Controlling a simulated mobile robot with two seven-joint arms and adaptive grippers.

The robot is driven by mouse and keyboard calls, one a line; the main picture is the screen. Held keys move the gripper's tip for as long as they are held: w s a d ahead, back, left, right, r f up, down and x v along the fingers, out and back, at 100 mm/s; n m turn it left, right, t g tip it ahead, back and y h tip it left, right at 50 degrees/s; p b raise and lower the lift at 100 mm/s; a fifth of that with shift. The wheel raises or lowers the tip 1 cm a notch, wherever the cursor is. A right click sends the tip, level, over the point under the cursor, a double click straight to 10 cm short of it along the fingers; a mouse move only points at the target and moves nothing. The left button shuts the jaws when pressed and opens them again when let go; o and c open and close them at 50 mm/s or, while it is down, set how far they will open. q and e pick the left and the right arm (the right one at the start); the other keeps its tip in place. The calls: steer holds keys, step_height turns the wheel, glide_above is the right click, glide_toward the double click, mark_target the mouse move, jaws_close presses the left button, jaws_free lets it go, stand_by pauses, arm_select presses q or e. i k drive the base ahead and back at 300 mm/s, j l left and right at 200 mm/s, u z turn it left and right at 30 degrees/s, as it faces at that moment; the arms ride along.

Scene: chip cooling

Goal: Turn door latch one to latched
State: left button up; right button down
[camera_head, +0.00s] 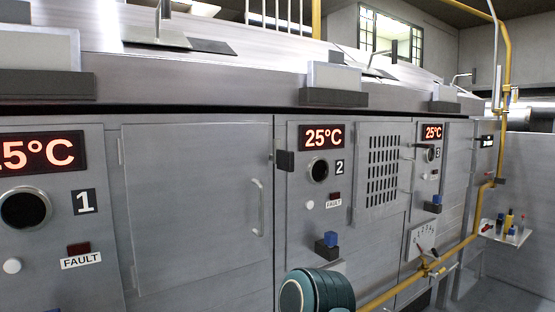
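Door one (198,200) is a large grey panel right of the number 1 label (85,201), and it appears closed. A vertical bar handle (258,208) stands near its right edge. A small dark latch block (285,161) sits on the frame just right of the door's upper right edge, with a short metal piece on its left side. It is too small to tell whether it is latched. A dark rounded link of my arm shows at the bottom centre, below the door's right side. Neither of my grippers is in view.
The display (325,137) above unit 2 reads 25°C. A vented panel (379,171) is further right. A yellow pipe (447,256) runs along the lower right front. A small shelf (505,234) with bottles is at the far right. The space before door one looks clear.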

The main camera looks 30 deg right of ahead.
mark_target(284, 161)
steer(key=i+l, duration=0.1)
steer(key=l, duration=1.2)
steer(key=i+l, duration=0.15)
steer(key=l, duration=0.5)
steer(key=u, duration=0.05)
